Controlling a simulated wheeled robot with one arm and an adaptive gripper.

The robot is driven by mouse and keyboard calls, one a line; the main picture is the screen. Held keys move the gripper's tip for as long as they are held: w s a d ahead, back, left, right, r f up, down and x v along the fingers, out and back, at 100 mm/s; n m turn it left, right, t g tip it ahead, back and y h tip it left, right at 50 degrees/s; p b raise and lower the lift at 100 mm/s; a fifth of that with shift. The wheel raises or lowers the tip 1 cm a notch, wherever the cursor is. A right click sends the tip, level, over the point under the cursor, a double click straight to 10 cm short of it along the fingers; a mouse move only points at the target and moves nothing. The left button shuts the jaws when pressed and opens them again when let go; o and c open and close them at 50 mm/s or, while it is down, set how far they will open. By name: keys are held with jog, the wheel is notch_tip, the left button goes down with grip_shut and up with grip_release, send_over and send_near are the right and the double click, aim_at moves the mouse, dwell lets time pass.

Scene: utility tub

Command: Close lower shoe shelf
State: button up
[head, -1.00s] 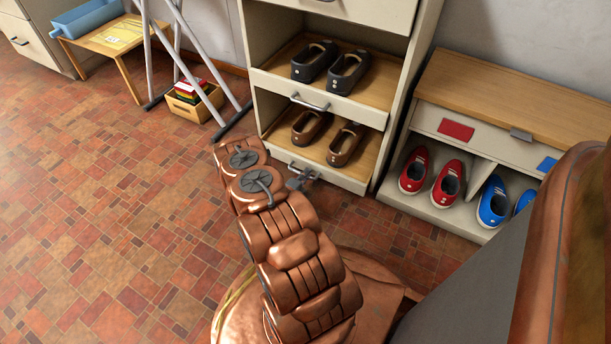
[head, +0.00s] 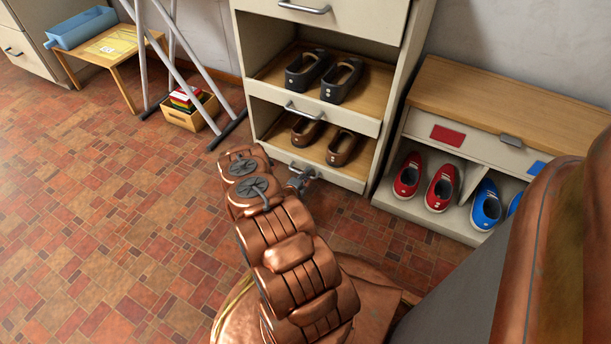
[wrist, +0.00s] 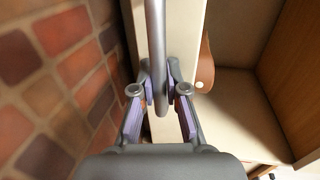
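The lower shoe shelf (head: 325,172) is a pull-out tray with a cream front and wooden bottom, low in the cream cabinet. It holds brown shoes (head: 342,148), partly hidden under the upper shelf's front. It still sticks out somewhat. My gripper (head: 301,178) is at its front, partly hidden behind my arm in the head view. In the wrist view, the two purple-padded fingers of my gripper (wrist: 160,88) sit close on both sides of the grey bar handle (wrist: 155,35) and look shut on it. The cream front (wrist: 188,35) lies just behind.
The upper shelf (head: 345,120) with dark shoes (head: 341,80) is pulled out above. A shoe bench (head: 480,95) with red and blue shoes stands at right. At left are metal legs (head: 180,60), a crate (head: 190,115) and a small table (head: 120,45). The tiled floor at left is clear.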

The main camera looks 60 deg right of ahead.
jog(key=o, duration=0.4)
jog(key=shift+o, duration=0.2)
jog(key=v, duration=1.2)
dwell(0.4)
